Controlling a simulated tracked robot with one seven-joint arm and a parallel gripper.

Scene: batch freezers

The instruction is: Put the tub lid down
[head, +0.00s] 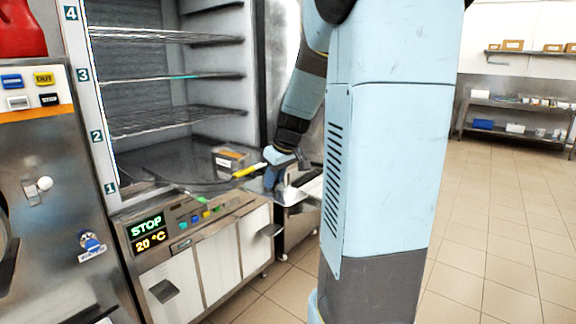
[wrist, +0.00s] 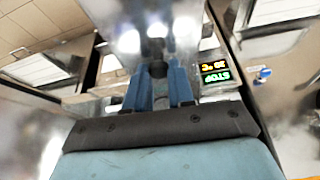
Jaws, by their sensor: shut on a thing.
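My gripper (head: 274,178) is at the open front of the cabinet, just right of a small box on the bottom level. In the wrist view, its blue fingers (wrist: 160,88) are shut around a dark, knob-like piece at the middle. A shiny grey metal surface, which I take to be the tub lid (wrist: 128,38), spreads beyond the fingertips. In the head view, a pale grey flat edge, likely the same lid (head: 256,186), shows beside the fingers. Most of it is hidden or blurred, and I cannot tell whether it touches anything below.
The cabinet has wire shelves (head: 150,36) above a dark bottom level. The box (head: 230,158) and a yellow stick-like thing (head: 249,170) are close by my gripper. A control panel (head: 148,234) reads STOP and 20 °C. A machine (head: 45,180) stands at left. The tiled floor (head: 490,220) at right is clear.

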